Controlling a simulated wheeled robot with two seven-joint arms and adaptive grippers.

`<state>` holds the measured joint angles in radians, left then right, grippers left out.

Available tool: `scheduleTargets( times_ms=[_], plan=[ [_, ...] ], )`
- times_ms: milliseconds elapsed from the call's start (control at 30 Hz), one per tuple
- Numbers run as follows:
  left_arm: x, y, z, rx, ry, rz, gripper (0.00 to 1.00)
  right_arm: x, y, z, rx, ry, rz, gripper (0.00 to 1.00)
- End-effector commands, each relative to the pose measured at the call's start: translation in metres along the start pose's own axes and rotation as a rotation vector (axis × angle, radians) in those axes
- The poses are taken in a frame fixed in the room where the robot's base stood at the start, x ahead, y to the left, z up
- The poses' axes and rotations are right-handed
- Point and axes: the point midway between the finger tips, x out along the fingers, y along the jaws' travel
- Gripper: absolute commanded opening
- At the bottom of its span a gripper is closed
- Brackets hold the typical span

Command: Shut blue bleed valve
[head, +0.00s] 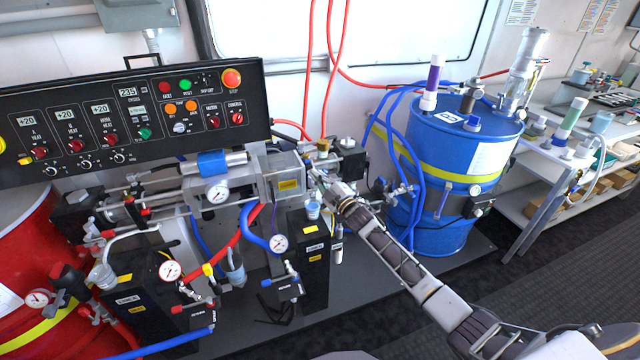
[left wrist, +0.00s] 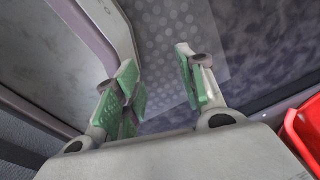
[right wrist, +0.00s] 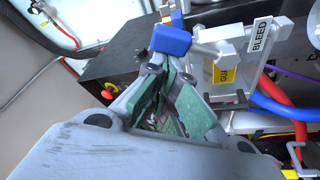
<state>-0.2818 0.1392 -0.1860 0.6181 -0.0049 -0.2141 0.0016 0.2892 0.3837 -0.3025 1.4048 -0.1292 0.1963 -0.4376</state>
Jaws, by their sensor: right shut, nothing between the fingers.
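In the right wrist view, a blue block-shaped handle (right wrist: 171,42) sits on a pale metal fitting just beyond my right fingertips. A white BLEED label (right wrist: 260,36) stands to its right. My right gripper (right wrist: 163,88) is shut and empty, its green pads close below the blue handle; I cannot tell whether they touch it. In the head view, my right gripper (head: 318,182) is at the right end of the metal pump block (head: 284,178) and hides the fittings behind it. My left gripper (left wrist: 155,62) is open and empty over the floor, outside the head view.
The control panel (head: 130,120) stands above the pump line. A blue drum (head: 450,170) with blue hoses (head: 395,125) is to the right, and a red drum (head: 25,250) to the left. Gauges and black boxes (head: 300,262) crowd below. Open floor (head: 570,250) lies at the right.

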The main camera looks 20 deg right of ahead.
Motion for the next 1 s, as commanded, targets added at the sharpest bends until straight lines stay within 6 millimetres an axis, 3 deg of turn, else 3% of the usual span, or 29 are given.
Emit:
scheduleTargets(
  times_ms=[467,767,1000],
  plan=[
    [0.012,-0.006,-0.011,0.0,0.015,-0.007,0.4,0.0,0.004,0.012,0.162,-0.002,0.057,0.0],
    [0.022,-0.01,-0.014,0.0,0.011,-0.012,0.4,-0.006,0.007,0.029,0.426,-0.003,0.149,0.0],
    [0.024,-0.01,-0.032,-0.001,0.029,-0.013,0.4,-0.011,0.006,0.043,0.64,-0.003,0.223,0.0]
  ],
)
